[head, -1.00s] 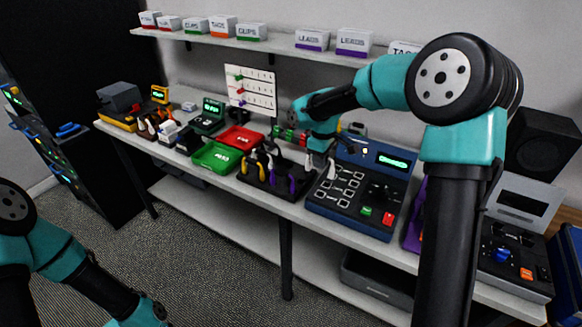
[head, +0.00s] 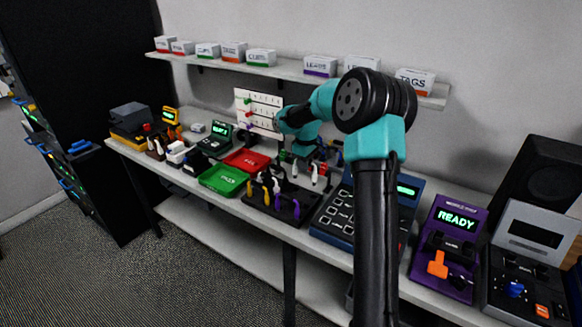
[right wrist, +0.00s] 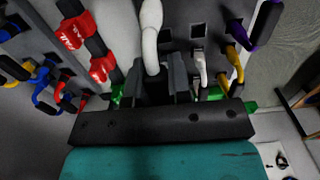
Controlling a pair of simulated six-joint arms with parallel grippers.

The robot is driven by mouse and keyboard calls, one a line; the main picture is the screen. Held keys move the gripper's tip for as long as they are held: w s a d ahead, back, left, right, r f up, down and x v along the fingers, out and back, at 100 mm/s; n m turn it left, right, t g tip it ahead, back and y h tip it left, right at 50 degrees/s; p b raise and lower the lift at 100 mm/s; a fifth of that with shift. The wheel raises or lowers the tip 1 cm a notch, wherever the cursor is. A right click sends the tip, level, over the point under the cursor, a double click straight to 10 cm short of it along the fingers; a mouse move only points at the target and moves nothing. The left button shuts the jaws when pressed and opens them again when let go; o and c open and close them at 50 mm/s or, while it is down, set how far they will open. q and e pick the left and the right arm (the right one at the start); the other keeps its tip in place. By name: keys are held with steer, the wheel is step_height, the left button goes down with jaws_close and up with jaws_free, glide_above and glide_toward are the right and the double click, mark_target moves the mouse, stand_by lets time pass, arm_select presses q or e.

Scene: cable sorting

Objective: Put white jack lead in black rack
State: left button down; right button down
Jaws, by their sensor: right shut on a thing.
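My right gripper (head: 291,161) is over the back part of the black rack (head: 258,202) on the bench. In the right wrist view its fingers (right wrist: 155,88) are shut on a white jack lead (right wrist: 151,35), which curves up from between them. The lead's lower end is hidden, so I cannot tell whether it is in a hole. The rack, with square holes (right wrist: 197,31), lies just beyond the fingers. Another white lead (right wrist: 200,66), a yellow lead (right wrist: 236,55) and a purple lead (right wrist: 262,22) stand beside the held one. My left gripper is out of view.
A green tray (head: 222,180) and a red tray (head: 249,160) lie left of the rack. A blue tester (head: 333,212) stands close on its right, and a purple READY unit (head: 447,250) further right. A pegboard (head: 258,109) stands behind.

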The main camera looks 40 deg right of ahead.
steer(key=shift+f, duration=0.15)
steer(key=shift+f, duration=2.6)
steer(key=shift+f, duration=0.9)
stand_by(1.0)
steer(key=shift+c, duration=2.1)
jaws_free()
steer(key=shift+r, duration=4)
